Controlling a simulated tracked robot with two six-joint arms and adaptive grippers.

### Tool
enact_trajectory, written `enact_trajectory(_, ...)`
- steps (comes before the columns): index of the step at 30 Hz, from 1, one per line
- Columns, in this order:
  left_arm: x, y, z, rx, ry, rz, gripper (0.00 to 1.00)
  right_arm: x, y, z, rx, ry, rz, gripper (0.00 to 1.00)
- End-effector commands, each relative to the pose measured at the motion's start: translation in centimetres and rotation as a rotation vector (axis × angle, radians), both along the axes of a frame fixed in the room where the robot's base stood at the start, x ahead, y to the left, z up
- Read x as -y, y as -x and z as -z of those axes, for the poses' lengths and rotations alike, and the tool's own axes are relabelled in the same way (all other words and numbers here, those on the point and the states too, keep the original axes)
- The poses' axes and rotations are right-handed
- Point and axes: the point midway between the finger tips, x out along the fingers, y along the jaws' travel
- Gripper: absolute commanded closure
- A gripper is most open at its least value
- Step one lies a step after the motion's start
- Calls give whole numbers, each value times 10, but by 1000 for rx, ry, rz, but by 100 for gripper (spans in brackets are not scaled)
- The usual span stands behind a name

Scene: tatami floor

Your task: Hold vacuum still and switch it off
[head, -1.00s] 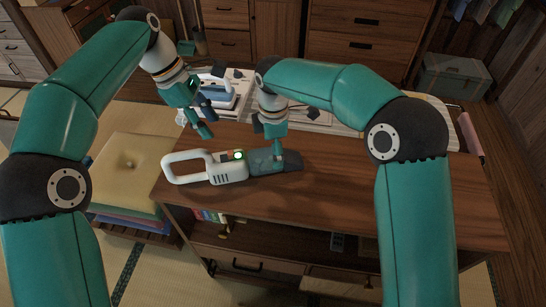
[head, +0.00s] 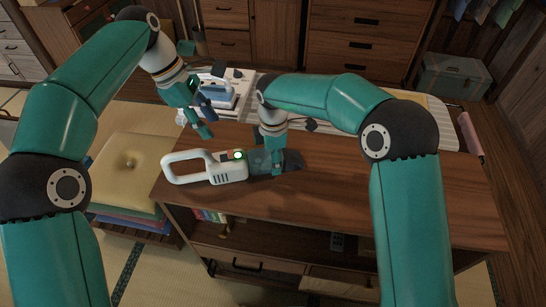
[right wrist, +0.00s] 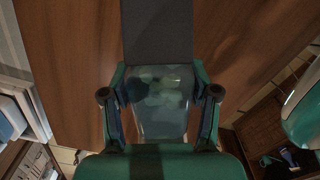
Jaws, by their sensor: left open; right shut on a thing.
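A handheld vacuum (head: 214,170) with a white looped handle and body lies on the wooden bench top, handle to the left. A green light (head: 238,155) glows on top of its body. Its dark see-through front part points right; it also shows in the right wrist view (right wrist: 160,97). My right gripper (head: 275,165) reaches down and is shut on this front part, with a finger on either side in the right wrist view. My left gripper (head: 207,125) is open and empty, above and behind the vacuum's body, apart from it.
A wooden bench (head: 380,195) carries the vacuum, with free top to its right. Behind it stand a white and blue iron (head: 215,92) and a striped ironing board (head: 440,130). A yellow cushion (head: 130,163) on a stack lies at the left.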

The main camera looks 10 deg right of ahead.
Motion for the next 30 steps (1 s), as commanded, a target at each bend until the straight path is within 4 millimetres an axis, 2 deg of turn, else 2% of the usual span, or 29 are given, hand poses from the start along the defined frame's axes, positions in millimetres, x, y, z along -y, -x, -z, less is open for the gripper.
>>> enact_trajectory(1,0,0,0,0,0,0,58,0,0,0,1,-1,1,74)
enact_trajectory(6,0,0,0,0,0,0,58,0,0,0,1,-1,1,100)
enact_trajectory(11,-3,2,-4,-2,6,-48,56,0,0,0,1,-1,1,100)
enact_trajectory(20,-14,11,-17,-25,38,-308,56,0,0,0,1,-1,1,100)
enact_trajectory(26,-6,11,1,-29,39,-320,56,0,0,-1,2,-1,1,100)
enact_trajectory(30,3,11,23,-29,39,-319,56,0,0,-1,2,-1,1,100)
